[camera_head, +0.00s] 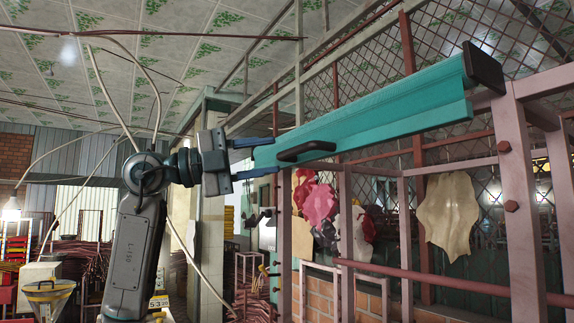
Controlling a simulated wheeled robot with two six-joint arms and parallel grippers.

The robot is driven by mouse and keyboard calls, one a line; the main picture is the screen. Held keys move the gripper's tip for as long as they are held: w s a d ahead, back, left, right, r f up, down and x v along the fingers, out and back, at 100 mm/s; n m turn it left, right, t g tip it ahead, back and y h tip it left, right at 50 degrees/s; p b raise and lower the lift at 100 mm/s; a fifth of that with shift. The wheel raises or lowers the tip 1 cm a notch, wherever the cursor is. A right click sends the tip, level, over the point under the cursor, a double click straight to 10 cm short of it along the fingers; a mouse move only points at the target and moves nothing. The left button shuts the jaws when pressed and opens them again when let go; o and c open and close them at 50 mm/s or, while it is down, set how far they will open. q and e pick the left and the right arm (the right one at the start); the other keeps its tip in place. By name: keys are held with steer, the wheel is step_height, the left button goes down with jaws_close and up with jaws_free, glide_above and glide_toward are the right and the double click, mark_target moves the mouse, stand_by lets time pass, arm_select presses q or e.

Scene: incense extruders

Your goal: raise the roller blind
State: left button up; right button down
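The teal roller blind (400,100) runs slantwise from the centre to the upper right, with a dark end piece (484,68) at its right end. Only a narrow teal band of it shows, high on the pinkish frame. A dark handle (306,151) sits on its lower left part. My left gripper (272,155) comes in from the left at the blind's left end. Its two blue fingers are spread apart, one above the other, with the tips close to the handle. I cannot tell whether they touch the blind. My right gripper is not in view.
Pinkish posts (520,200) and a reddish rail (440,279) stand below and right of the blind. Wire mesh (450,35) is behind it. A pale wavy sheet (448,217) and pink and red shapes (318,203) hang below. A tiled pillar (211,230) stands behind my arm.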

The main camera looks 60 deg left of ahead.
arm_select(q)
steer(key=b+v, duration=0.1)
steer(key=v, duration=0.4)
steer(key=shift+w, duration=0.1)
stand_by(0.5)
